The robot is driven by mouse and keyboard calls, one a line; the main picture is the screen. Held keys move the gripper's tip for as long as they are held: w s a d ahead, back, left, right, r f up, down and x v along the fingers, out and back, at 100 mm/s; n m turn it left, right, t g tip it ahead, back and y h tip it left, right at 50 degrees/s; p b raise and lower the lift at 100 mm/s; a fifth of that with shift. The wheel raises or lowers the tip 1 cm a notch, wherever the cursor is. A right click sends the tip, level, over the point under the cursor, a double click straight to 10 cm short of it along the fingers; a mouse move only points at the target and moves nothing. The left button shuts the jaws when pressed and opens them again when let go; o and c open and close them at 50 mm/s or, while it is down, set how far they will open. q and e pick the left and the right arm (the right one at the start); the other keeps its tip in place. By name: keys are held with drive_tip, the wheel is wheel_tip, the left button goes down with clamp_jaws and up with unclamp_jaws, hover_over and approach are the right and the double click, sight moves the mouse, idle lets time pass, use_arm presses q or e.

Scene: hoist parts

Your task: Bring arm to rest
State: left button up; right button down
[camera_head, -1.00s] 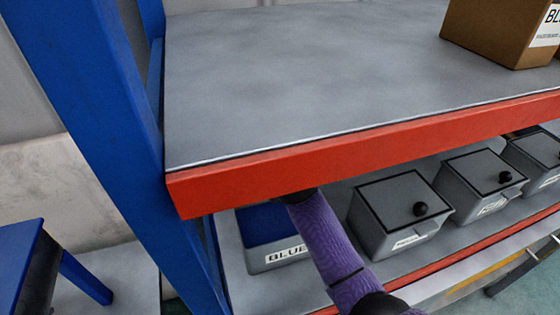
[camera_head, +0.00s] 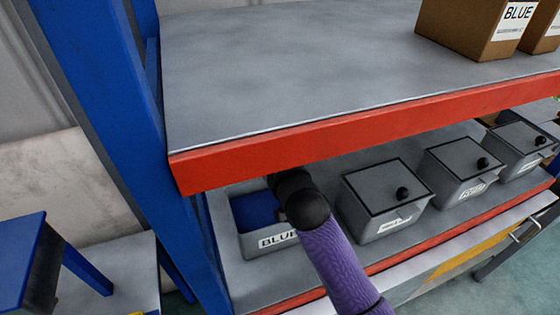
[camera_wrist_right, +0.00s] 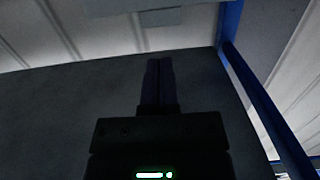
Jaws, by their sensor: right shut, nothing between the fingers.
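My right arm (camera_head: 335,262), purple with dark joints, comes in from the bottom in the head view. It reaches up under the upper shelf's red edge, in front of the lower shelf. Its gripper is hidden there in that view. In the right wrist view my right gripper (camera_wrist_right: 159,64) is dark, with its two fingers together and nothing between them. A dark surface lies behind it. My left gripper is in neither view.
The upper shelf's red edge (camera_head: 370,132) runs close above my arm. An open bin labelled BLUE (camera_head: 268,249) is partly covered by my arm. Lidded grey bins (camera_head: 385,190) stand to its right. A blue post (camera_head: 105,95) stands at left. Cardboard boxes (camera_head: 465,30) sit on the upper shelf.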

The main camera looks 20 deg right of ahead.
drive_tip(key=s+f+g, duration=0.4)
drive_tip(key=s, duration=0.5)
drive_tip(key=s+d+f+n+g, duration=0.1)
drive_tip(key=s+f+g, duration=0.4)
drive_tip(key=s, duration=0.5)
drive_tip(key=s+f+g, duration=0.4)
drive_tip(key=s, duration=0.5)
drive_tip(key=s+f+g+b, duration=0.25)
drive_tip(key=f+b, duration=0.65)
drive_tip(key=f, duration=1.8)
drive_tip(key=s+d+f+b, duration=0.1)
drive_tip(key=s+f+b, duration=0.3)
drive_tip(key=s+f, duration=0.3)
drive_tip(key=s+d+f+n+b, duration=0.1)
drive_tip(key=s+f+b, duration=0.4)
drive_tip(key=f, duration=0.8)
drive_tip(key=s+d+g, duration=0.1)
drive_tip(key=s, duration=0.1)
drive_tip(key=shift+s+d+f+h, duration=0.2)
drive_tip(key=shift+s+d+h, duration=0.05)
drive_tip(key=shift+s+h, duration=0.15)
